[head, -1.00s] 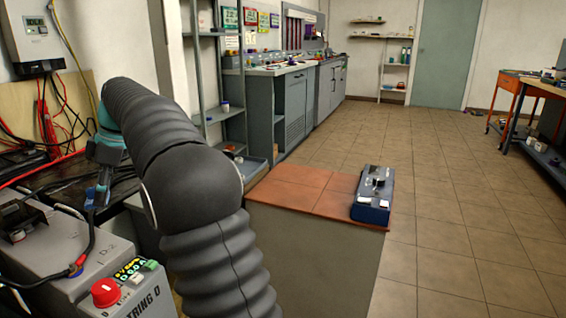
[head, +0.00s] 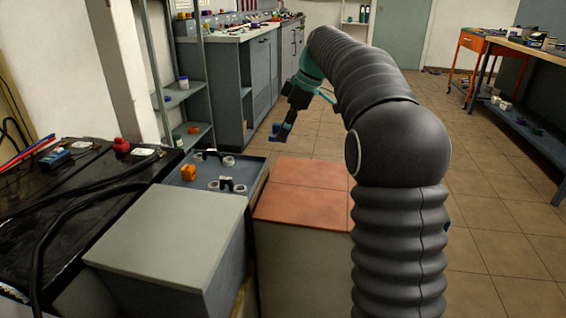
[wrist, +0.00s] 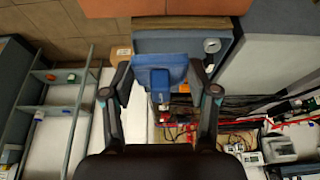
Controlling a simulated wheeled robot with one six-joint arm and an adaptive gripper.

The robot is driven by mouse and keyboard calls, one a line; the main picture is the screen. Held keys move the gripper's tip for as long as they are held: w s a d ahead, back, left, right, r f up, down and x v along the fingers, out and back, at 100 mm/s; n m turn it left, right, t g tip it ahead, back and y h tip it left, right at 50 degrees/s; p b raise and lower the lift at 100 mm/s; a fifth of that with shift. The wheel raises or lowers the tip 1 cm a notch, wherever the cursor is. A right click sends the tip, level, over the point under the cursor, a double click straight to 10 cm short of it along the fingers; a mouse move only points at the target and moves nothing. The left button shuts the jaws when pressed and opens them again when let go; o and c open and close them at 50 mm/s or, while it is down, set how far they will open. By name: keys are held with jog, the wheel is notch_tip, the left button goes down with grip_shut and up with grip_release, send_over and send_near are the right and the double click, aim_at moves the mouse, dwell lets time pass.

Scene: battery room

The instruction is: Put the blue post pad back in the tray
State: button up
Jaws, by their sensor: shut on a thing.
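The blue post pad (wrist: 160,72) sits between the two fingers of my gripper (wrist: 161,80) in the wrist view. My gripper is shut on it. In the head view my gripper (head: 286,130) hangs in the air with the small blue pad (head: 277,136) at its tip, beyond the tray's far right corner. The tray (head: 243,172) is blue-grey and shallow, with an orange block (head: 189,172) and white rings with black parts (head: 227,185) in it. Part of the tray (wrist: 180,45) shows beyond the pad in the wrist view.
A grey box (head: 175,230) stands in front of the tray, and a red-tiled top (head: 300,195) lies to its right. Black batteries with cables (head: 70,185) are on the left. A shelf rack (head: 185,95) stands behind the tray. Floor is open at the right.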

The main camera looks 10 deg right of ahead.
jog(key=shift+w+f, duration=0.1)
jog(key=shift+w, duration=0.15)
send_over(244, 176)
jog(key=d, duration=0.2)
jog(key=f, duration=0.6)
jog(key=shift+s+a+f, duration=0.2)
jog(key=shift+a+f, duration=0.05)
jog(key=shift+f, duration=0.1)
jog(key=shift+a+f+b, duration=0.1)
jog(key=shift+f+b, duration=0.2)
jog(key=shift+f, duration=1.75)
jog(key=shift+f, duration=0.15)
jog(key=o, duration=1.3)
jog(key=shift+o, duration=0.2)
